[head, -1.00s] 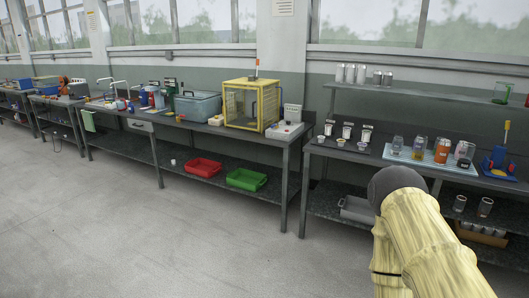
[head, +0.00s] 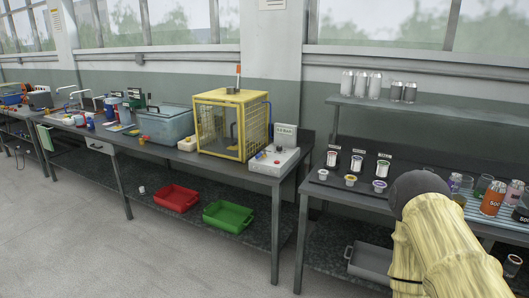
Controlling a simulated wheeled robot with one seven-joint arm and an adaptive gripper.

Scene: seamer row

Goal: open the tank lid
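A grey-blue lidded tank (head: 166,128) stands on the long dark bench, left of the yellow cage. Its lid (head: 166,109) looks shut on top. My gripper is not in the head view; only my yellow-sleeved arm shows at the lower right, well apart from the tank.
The yellow mesh cage (head: 228,125) and a white control box (head: 275,160) stand right of the tank. Cups and small tools crowd the bench to its left. A red tray (head: 176,198) and a green tray (head: 228,216) lie on the lower shelf. The floor (head: 95,265) in front is clear.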

